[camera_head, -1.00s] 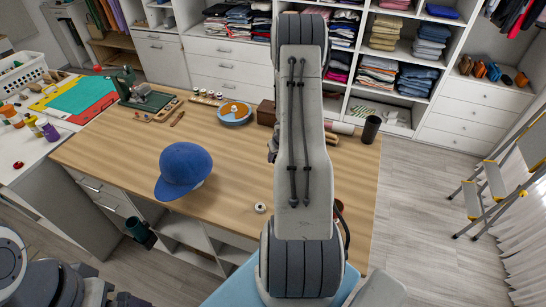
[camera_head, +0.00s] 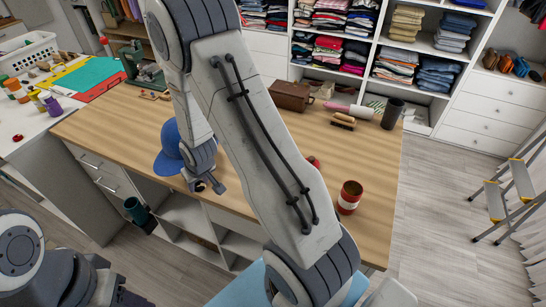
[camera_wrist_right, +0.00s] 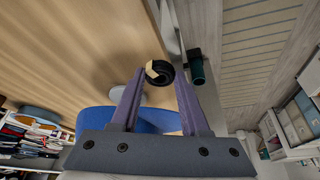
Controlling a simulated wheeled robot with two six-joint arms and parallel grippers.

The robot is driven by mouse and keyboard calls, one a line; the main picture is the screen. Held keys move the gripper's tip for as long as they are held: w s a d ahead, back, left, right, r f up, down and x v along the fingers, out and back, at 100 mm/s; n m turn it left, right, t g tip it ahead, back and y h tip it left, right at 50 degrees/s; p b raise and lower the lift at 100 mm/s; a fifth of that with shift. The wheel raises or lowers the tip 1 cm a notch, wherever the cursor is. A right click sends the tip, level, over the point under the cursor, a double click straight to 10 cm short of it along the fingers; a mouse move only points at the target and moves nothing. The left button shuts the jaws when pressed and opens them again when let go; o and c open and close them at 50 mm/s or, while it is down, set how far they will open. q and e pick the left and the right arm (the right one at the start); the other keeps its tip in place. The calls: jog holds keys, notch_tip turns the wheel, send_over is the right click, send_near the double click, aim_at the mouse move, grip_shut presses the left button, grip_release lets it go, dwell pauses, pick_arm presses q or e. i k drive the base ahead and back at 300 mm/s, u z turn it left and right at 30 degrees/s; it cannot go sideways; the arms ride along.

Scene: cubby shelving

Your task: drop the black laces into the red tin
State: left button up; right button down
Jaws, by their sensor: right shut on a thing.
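The black laces (camera_wrist_right: 162,72) are a small dark coil with a cream band, held between the fingertips of my right gripper (camera_wrist_right: 158,80) in the right wrist view. In the head view my right gripper (camera_head: 205,183) is near the table's front edge, beside the blue cap, with the dark coil (camera_head: 199,187) at its tips. The red tin (camera_head: 349,197), with a pale band and open top, stands upright on the table at the right, well apart from that gripper. Parts of my left arm show at lower left, but its gripper cannot be seen.
The blue cap (camera_head: 168,150) lies left of my right gripper. A brown box (camera_head: 291,96), a brush (camera_head: 343,121) and a dark cup (camera_head: 392,114) stand at the table's back right. A small red thing (camera_head: 313,162) is partly hidden by my arm. Bare wood surrounds the tin.

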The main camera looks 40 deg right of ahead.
aim_at(344, 208)
jog(key=z, duration=0.95)
jog(key=k, duration=0.65)
jog(key=u, duration=0.35)
